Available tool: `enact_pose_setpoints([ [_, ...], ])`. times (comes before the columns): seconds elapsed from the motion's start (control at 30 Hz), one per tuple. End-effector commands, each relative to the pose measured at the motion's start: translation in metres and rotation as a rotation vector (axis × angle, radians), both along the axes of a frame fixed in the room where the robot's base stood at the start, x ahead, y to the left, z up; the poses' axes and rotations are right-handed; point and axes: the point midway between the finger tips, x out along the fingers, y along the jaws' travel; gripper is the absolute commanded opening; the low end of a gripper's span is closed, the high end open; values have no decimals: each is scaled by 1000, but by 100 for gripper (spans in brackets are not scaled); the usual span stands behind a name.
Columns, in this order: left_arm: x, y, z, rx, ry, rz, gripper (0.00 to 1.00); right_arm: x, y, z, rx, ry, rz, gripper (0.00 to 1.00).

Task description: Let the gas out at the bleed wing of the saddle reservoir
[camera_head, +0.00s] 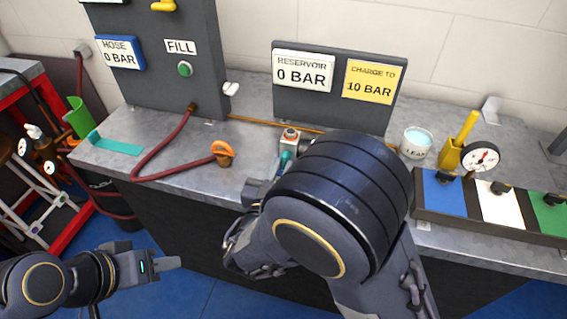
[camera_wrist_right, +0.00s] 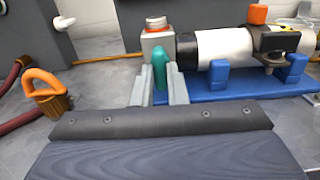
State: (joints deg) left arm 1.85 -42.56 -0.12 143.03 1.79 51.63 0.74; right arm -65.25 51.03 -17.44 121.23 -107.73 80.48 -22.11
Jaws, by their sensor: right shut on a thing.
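The teal bleed wing (camera_wrist_right: 160,66) stands upright below a metal block (camera_wrist_right: 157,42) with a red-rimmed top. My right gripper (camera_wrist_right: 159,82) is shut on the wing, one finger on each side. In the head view the wing (camera_head: 286,158) shows only in part, beside my right arm. The reservoir (camera_wrist_right: 222,48), a white and black cylinder, lies on a blue saddle (camera_wrist_right: 225,88) in the wrist view; my arm hides it in the head view. A sign (camera_head: 302,73) reads RESERVOIR 0 BAR. My left gripper (camera_head: 172,263) is empty before the bench; its finger gap is unclear.
A red hose with an orange handle (camera_head: 222,152) lies on the bench to the left. A teal strip (camera_head: 115,145) lies near the left end. A cup marked LEAK (camera_head: 416,143), a pressure gauge (camera_head: 481,158) and a coloured tray (camera_head: 470,228) stand to the right.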

Motion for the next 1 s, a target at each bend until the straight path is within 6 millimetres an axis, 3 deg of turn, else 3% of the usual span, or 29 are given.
enact_pose_setpoints([
  [0.7,0,0,-47,0,0,0,36,0,0,-3,303,-97,0,0],
  [1.0,0,0,-53,0,0,0,36,0,0,-1,360,-115,0,0],
])
